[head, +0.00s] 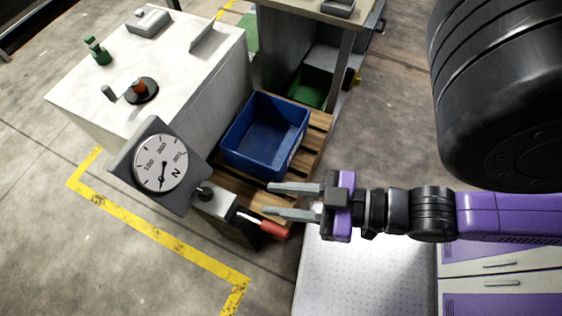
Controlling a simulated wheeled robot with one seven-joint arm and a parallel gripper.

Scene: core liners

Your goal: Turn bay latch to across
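A red-handled lever (264,225) sticks out to the lower right from a grey block beside the dial gauge. I cannot tell whether it is the bay latch. A black disc with an orange-red knob and a short grey handle (139,89) is on the white-topped bench; it too may be a latch. My gripper (267,199) points left with its two grey fingers apart and nothing between them. It shows just above the red grip in the picture; the height gap between them is unclear.
A dial gauge marked N (160,163) stands left of my gripper. A blue crate (262,128) sits on a wooden pallet (316,133) behind it. A green bottle-like item (98,51) is on the white bench (190,70). Yellow floor tape (150,231) borders open floor at left.

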